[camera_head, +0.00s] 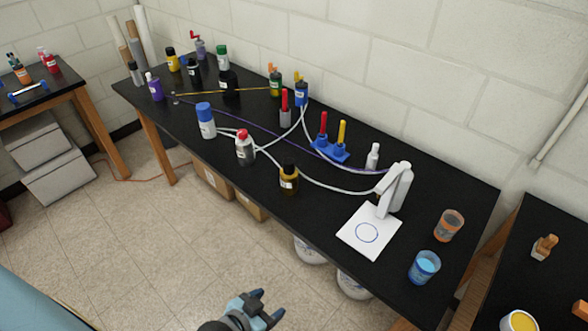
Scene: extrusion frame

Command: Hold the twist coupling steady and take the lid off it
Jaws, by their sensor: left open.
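I cannot make out which thing, if any, is the twist coupling or its lid. Several capped bottles stand on the long black bench, among them a white bottle with a blue cap (205,121), a grey bottle with a red cap (245,148) and a dark amber bottle with a black cap (289,180). My left gripper (270,304) is at the bottom of the picture, in front of the bench and apart from everything on it. Its two fingers are spread and nothing shows between them. My right gripper is not in view.
White and purple tubing (333,186) runs across the bench (330,225). A white stand (396,188) rises behind a white square plate (369,231). An orange cup (448,225) and a blue cup (424,267) stand near the right end. Open floor (150,240) lies in front.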

